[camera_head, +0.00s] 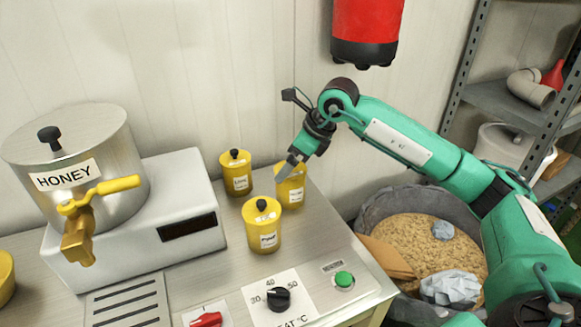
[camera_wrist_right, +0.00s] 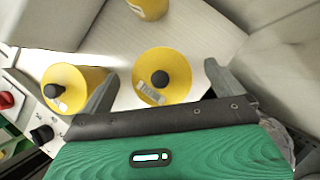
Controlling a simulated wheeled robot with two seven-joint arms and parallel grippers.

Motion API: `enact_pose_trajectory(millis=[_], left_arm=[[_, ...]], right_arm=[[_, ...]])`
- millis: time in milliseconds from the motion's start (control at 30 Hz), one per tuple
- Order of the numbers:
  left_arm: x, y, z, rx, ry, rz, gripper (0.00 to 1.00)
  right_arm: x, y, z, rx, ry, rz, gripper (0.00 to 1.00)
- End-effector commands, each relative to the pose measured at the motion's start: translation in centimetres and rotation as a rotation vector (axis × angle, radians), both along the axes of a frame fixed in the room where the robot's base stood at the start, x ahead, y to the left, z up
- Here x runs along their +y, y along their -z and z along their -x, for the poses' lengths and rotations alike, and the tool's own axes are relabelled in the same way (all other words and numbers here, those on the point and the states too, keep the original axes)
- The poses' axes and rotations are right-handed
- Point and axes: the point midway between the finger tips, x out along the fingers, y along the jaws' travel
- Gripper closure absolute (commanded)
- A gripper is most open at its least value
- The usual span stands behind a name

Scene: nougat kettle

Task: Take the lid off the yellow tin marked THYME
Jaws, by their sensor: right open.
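Three yellow tins with black-knobbed lids stand on the metal counter: one at the back left (camera_head: 236,180), one in front (camera_head: 262,232) and one at the right (camera_head: 290,194). Their labels are too small to read, so I cannot tell which says THYME. My right gripper (camera_head: 290,164) is open at the right tin and hides part of its lid. In the right wrist view, that tin (camera_wrist_right: 175,68) with its lid on lies between the spread fingers of the gripper (camera_wrist_right: 160,76). The front tin (camera_wrist_right: 75,78) is beside the left finger. My left gripper is not in view.
A HONEY kettle (camera_head: 78,140) with a yellow tap stands on a pale box (camera_head: 180,185) at the left. Knobs and a green button (camera_head: 344,279) are along the counter's front. A bin (camera_head: 375,208) of granular material stands right, below a shelf (camera_head: 510,105). A red-black cylinder (camera_head: 366,28) hangs above.

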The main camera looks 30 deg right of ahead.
Motion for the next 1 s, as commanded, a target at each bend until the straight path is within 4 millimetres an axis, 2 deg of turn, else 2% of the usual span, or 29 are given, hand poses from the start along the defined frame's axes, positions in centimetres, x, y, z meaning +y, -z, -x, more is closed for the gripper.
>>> enact_pose_trajectory(millis=[100,333,567,1000], left_arm=[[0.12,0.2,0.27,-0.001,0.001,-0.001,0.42],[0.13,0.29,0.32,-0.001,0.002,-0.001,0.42],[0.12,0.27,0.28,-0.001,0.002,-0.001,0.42],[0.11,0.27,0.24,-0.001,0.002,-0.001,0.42]], right_arm=[[0.28,0.76,-0.32,0.001,0.0,-0.001,0.02],[0.31,0.89,-0.36,-0.001,0.0,-0.001,0.02],[0.31,0.87,-0.34,-0.001,0.0,-0.001,0.47],[0.31,0.6,-0.37,-0.002,0.0,-0.001,0.49]])
